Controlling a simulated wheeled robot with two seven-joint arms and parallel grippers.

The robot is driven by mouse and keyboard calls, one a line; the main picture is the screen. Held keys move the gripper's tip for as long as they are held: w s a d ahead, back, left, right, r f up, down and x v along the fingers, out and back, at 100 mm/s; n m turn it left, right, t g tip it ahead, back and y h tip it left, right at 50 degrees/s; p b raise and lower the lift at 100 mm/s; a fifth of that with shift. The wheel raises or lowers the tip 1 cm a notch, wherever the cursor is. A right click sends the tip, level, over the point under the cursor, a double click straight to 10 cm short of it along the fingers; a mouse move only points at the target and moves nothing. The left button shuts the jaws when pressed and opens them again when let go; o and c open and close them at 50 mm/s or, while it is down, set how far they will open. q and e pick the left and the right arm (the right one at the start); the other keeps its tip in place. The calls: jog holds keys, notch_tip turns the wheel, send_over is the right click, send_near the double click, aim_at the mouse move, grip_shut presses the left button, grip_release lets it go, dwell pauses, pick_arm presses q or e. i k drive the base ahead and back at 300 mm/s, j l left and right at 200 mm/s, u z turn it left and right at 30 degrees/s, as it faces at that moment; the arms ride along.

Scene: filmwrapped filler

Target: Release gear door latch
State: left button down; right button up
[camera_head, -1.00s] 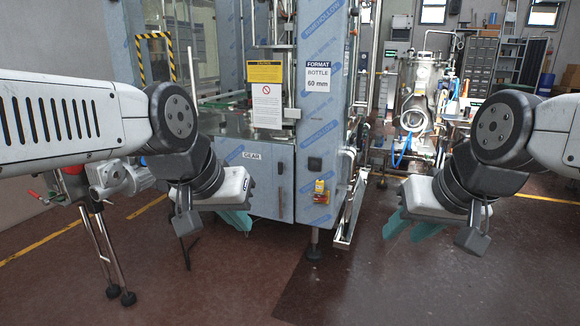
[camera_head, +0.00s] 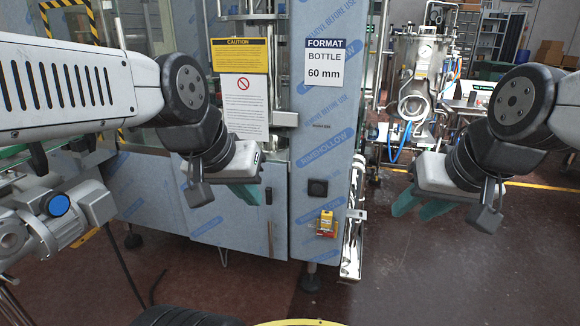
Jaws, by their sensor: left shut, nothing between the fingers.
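The gear door (camera_head: 232,224) is the grey-blue lower cabinet door of the wrapped machine, and it looks closed. Its GEAR label is hidden behind my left arm. A slim upright latch handle (camera_head: 269,236) shows near the door's right edge. My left gripper (camera_head: 247,193) has teal fingers and is shut and empty. In the picture it overlaps the upper part of the door, just left of and above the latch; I see no contact. My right gripper (camera_head: 419,206) hangs to the right of the machine, its teal fingers apart and empty.
A yellow switch box (camera_head: 326,222) and a metal rail (camera_head: 353,232) are on the machine right of the door. A grey motor unit with a blue cap (camera_head: 59,205) stands close at left. A steel vessel (camera_head: 414,85) is behind. The floor at right is clear.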

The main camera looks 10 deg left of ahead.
aim_at(269, 191)
jog(key=i+j, duration=0.25)
jog(key=i, duration=0.15)
jog(key=i+j+z, duration=0.15)
jog(key=i+j, duration=0.1)
jog(key=i, duration=0.1)
